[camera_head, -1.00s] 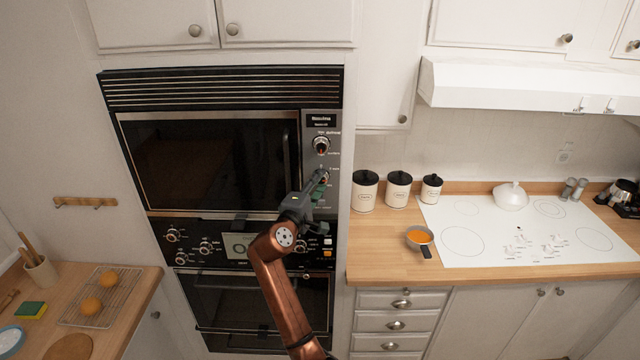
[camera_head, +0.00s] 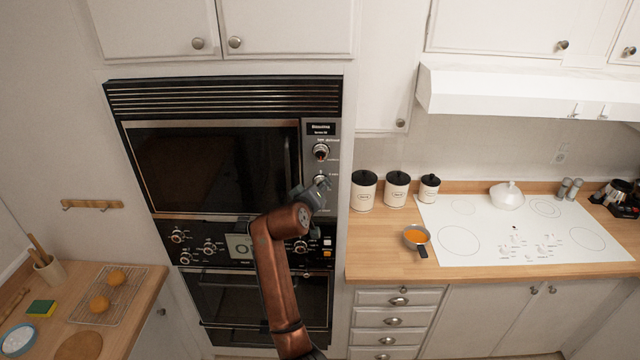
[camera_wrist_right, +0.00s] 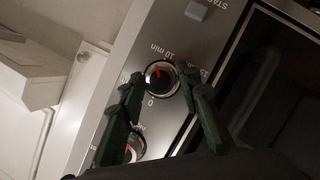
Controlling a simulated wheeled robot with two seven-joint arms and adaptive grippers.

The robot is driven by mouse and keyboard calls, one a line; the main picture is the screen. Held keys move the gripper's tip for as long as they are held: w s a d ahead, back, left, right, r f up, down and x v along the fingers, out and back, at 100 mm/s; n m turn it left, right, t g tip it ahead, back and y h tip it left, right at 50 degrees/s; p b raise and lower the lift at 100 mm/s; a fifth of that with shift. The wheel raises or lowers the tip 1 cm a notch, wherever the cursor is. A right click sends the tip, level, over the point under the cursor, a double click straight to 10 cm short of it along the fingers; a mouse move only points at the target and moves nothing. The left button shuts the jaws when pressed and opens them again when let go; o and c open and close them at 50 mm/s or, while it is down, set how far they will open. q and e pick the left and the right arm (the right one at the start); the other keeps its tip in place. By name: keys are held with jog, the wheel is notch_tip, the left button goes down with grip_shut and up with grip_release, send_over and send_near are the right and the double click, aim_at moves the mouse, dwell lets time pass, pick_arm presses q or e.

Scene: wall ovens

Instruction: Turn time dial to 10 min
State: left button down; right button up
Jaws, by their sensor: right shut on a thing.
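The time dial (camera_wrist_right: 162,78) is a round knob with a silver rim and a red pointer, on the microwave's control panel. In the right wrist view, "10 min" is printed above it and "0" below it. The red pointer points up and slightly left, toward the "10 min" side. My right gripper (camera_wrist_right: 160,82) has its green fingers on both sides of the dial, shut on it. In the head view the right gripper (camera_head: 324,184) is at the lower knob of the panel and partly hides it. My left gripper is not in view.
Another knob (camera_head: 321,152) sits above in the head view; it shows at lower left in the wrist view (camera_wrist_right: 132,149). The microwave door (camera_head: 215,165) is left of the panel. Oven knobs (camera_head: 210,246) are below. The counter at right holds canisters (camera_head: 364,190) and a pan (camera_head: 416,236).

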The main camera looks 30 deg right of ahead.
jog(key=shift+d+m+t+y+p, duration=0.1)
jog(key=shift+m+t+y+p, duration=0.2)
jog(key=shift+m+y+p, duration=0.8)
jog(key=shift+f+m, duration=0.15)
jog(key=shift+m, duration=0.15)
jog(key=o, duration=1.2)
jog(key=shift+c, duration=0.2)
jog(key=v, duration=0.7)
jog(key=shift+s+a, duration=0.25)
